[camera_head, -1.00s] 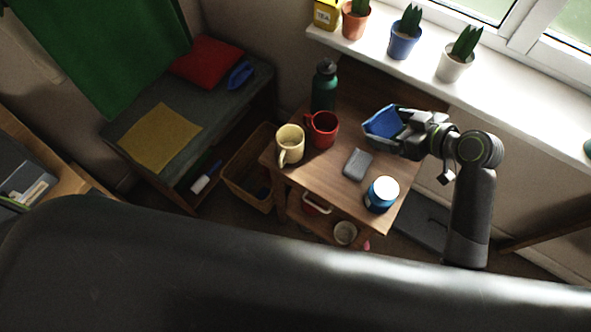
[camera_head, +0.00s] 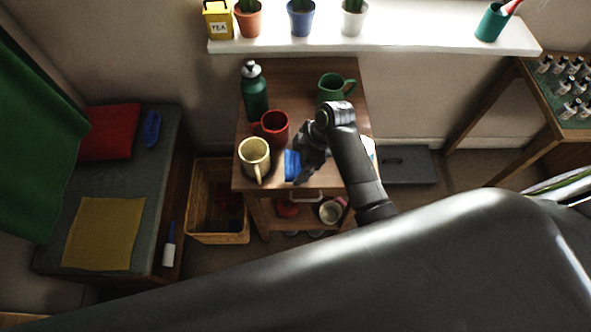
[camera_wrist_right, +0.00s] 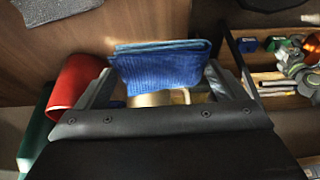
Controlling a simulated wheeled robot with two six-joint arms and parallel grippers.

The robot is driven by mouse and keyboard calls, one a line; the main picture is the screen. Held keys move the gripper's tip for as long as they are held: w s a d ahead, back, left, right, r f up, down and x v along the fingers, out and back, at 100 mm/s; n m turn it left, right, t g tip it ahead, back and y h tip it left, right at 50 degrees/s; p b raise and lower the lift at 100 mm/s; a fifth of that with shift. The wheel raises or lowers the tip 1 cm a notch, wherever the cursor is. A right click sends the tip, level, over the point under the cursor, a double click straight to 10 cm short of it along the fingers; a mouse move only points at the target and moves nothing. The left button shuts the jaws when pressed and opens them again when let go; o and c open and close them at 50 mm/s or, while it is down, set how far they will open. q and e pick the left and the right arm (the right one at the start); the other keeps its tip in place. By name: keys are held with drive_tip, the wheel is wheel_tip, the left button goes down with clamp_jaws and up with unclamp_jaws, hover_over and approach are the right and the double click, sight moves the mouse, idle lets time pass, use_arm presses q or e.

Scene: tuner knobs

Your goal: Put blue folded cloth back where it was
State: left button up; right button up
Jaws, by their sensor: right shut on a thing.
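The blue folded cloth (camera_head: 292,165) is in my right gripper (camera_head: 302,160), near the front edge of the small wooden table (camera_head: 290,80), just right of the cream mug (camera_head: 254,158). In the right wrist view the cloth (camera_wrist_right: 160,65) spans the space between the two fingers of the right gripper (camera_wrist_right: 155,85), which is shut on it. I cannot tell whether the cloth touches the tabletop. My left gripper is not in view.
A red mug (camera_head: 274,127), dark green bottle (camera_head: 254,95) and green mug (camera_head: 334,88) stand on the table. My right arm hides part of its right side. A wicker basket (camera_head: 218,238) stands left of it. A bench (camera_head: 155,190) holds a yellow cloth (camera_head: 104,233).

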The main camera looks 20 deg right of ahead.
sight(299, 170)
drive_tip(key=shift+a+f, duration=0.1)
drive_tip(key=shift+f, duration=2.45)
drive_tip(key=o, duration=0.6)
drive_tip(key=shift+f, duration=0.1)
drive_tip(key=v, duration=1.2)
drive_tip(key=shift+s, duration=0.1)
